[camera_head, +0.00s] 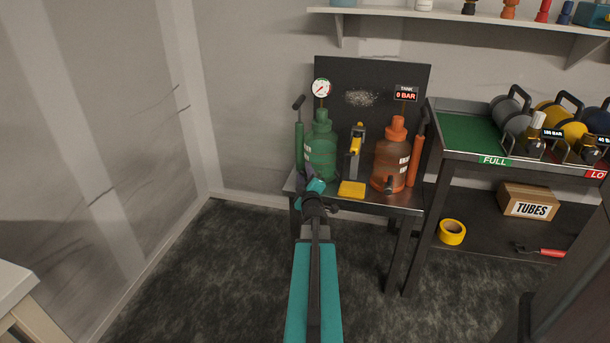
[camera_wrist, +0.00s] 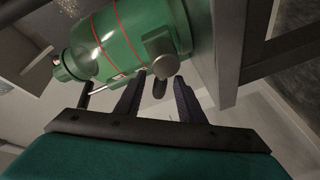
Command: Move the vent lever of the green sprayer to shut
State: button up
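The green sprayer (camera_head: 321,150) stands on the left of the small bench. In the wrist view its green body (camera_wrist: 130,38) lies tilted across the top, with a round grey fitting (camera_wrist: 160,48) on its side. A short dark lever (camera_wrist: 160,88) hangs from this fitting; it looks like the vent lever. My gripper (camera_wrist: 159,77) is open, with one finger on each side of the lever; I cannot tell whether either touches it. In the head view my gripper (camera_head: 311,176) is at the sprayer's lower front and hides the lever.
An orange sprayer (camera_head: 391,160) stands to the right, with a yellow-black tool (camera_head: 355,150) and a yellow block (camera_head: 352,189) between. A gauge (camera_head: 321,88) and a "0 BAR" display (camera_head: 405,96) are at the back panel. A dark rack (camera_head: 437,165) stands close on the right.

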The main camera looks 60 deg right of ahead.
grip_shut()
jog(key=shift+m+b, duration=0.3)
jog(key=shift+b, duration=0.05)
jog(key=m+b, duration=0.2)
jog(key=s+m+h+b, duration=0.1)
jog(key=m+b, duration=0.1)
jog(key=r+m+h+b, duration=0.1)
jog(key=m+b, duration=0.1)
jog(key=shift+s+d, duration=0.25)
jog(key=shift+s, duration=0.05)
jog(key=m+b, duration=0.1)
jog(key=m+h+b, duration=0.1)
jog(key=s+m+h+b, duration=0.1)
jog(key=m, duration=0.1)
jog(key=shift+d+r, duration=0.15)
jog(key=shift+r, duration=0.1)
jog(key=shift+s+d+r+m+g+h+b, duration=0.1)
jog(key=shift+s+m+g+h+b, duration=0.15)
jog(key=shift+m+b, duration=0.35)
jog(key=shift+s+d+r+m+g+h+b, duration=0.15)
jog(key=shift+m+h+b, duration=0.1)
jog(key=shift+m, duration=0.65)
jog(key=shift+a, duration=0.1)
grip_release()
